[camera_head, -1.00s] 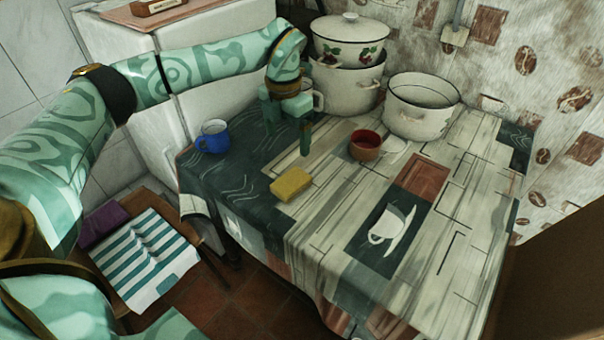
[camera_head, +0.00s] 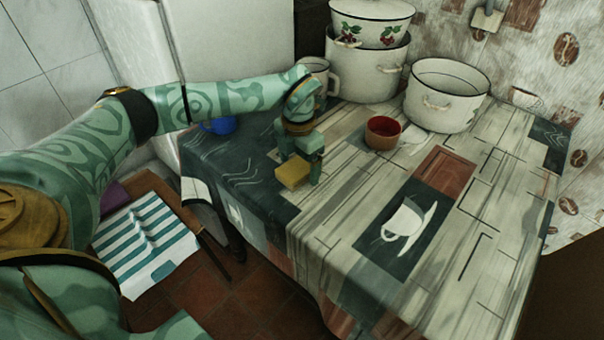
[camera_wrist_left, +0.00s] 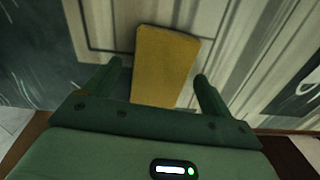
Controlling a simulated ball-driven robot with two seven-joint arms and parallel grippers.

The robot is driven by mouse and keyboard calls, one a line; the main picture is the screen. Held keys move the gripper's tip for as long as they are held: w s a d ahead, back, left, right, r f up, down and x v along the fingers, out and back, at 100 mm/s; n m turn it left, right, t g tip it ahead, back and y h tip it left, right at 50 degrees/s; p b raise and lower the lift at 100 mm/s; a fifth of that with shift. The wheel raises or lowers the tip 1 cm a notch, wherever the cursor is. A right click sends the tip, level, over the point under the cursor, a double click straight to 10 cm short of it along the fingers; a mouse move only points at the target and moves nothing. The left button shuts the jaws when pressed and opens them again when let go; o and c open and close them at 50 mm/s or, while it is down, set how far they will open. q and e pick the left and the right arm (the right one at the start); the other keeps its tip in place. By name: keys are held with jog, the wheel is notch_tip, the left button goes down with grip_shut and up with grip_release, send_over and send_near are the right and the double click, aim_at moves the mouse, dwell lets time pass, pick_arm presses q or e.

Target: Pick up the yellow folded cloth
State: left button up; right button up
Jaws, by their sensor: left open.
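The yellow folded cloth (camera_head: 292,174) lies near the table's left front edge, where the dark and light prints meet. In the left wrist view the cloth (camera_wrist_left: 165,62) is a plain yellow block, narrower than the gap between my fingers. My left gripper (camera_head: 301,168) is open and over the cloth, pointing down. In the left wrist view its two fingers (camera_wrist_left: 158,80) stand on either side of the cloth, with space between each finger and the cloth. The palm hides the cloth's near end. My right gripper is not in view.
A red-brown bowl (camera_head: 382,132), a large white pot (camera_head: 447,95) and stacked pots (camera_head: 366,68) stand behind. A blue mug (camera_head: 222,125) is partly hidden by my left arm. A striped cloth (camera_head: 147,246) lies on a low stool. The table's front right is clear.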

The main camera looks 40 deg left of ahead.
pick_arm(q)
jog(key=shift+f, duration=0.5)
jog(key=shift+r, duration=0.2)
jog(key=c, duration=1.1)
jog(key=shift+r, duration=0.1)
